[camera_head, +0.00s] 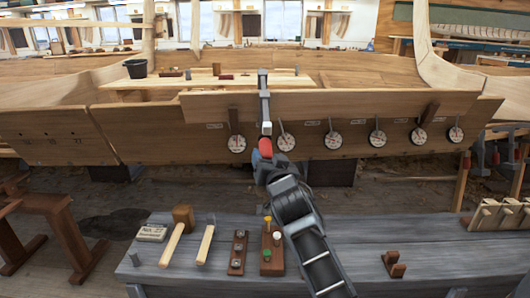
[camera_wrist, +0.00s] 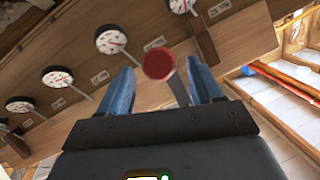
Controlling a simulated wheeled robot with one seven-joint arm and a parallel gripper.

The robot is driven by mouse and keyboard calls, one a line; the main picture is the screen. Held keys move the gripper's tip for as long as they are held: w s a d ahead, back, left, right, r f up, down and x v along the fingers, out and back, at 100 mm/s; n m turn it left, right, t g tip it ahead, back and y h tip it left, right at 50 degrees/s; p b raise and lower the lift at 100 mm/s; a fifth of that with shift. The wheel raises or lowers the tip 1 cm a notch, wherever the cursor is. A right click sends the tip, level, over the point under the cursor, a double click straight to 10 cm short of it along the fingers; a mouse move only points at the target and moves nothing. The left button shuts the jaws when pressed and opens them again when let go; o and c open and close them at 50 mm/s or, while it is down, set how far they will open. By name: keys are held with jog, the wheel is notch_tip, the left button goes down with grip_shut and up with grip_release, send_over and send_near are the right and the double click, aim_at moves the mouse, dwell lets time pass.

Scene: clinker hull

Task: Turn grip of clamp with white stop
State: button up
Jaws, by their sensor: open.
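In the head view a grey bar clamp (camera_head: 264,95) hangs upright over the top edge of the hull plank (camera_head: 350,103). Its white stop (camera_head: 267,128) sits low on the bar, just above its red grip (camera_head: 265,147). My gripper (camera_head: 262,163) is just below the red grip, pointing up at it; its fingers are small and partly hidden there. In the wrist view the round red end of the grip (camera_wrist: 158,64) faces me, between and slightly beyond the two blue-grey fingers of my open gripper (camera_wrist: 160,70). I see no finger contact. The white stop is hidden there.
Several white dials (camera_head: 333,140) line the plank; one is close right of the clamp. A wooden piece (camera_head: 235,122) is left of it. Below, a grey bench (camera_head: 350,240) holds a mallet (camera_head: 177,235) and a block with coloured pegs (camera_head: 271,262).

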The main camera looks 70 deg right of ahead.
aim_at(266, 151)
jog(key=shift+x, duration=2.55)
jog(key=shift+c, duration=0.5)
jog(key=c, duration=0.9)
jog(key=shift+o, duration=0.2)
jog(key=shift+f, duration=0.1)
jog(key=n+g+h+b, duration=0.1)
jog(key=n+g+b, duration=0.1)
jog(key=b, duration=0.1)
jog(key=shift+g, duration=0.3)
jog(key=shift+s+n+g+h+b, duration=0.1)
jog(key=shift+n+g+h+b, duration=0.85)
jog(key=shift+g+b, duration=0.3)
jog(key=shift+g, duration=0.25)
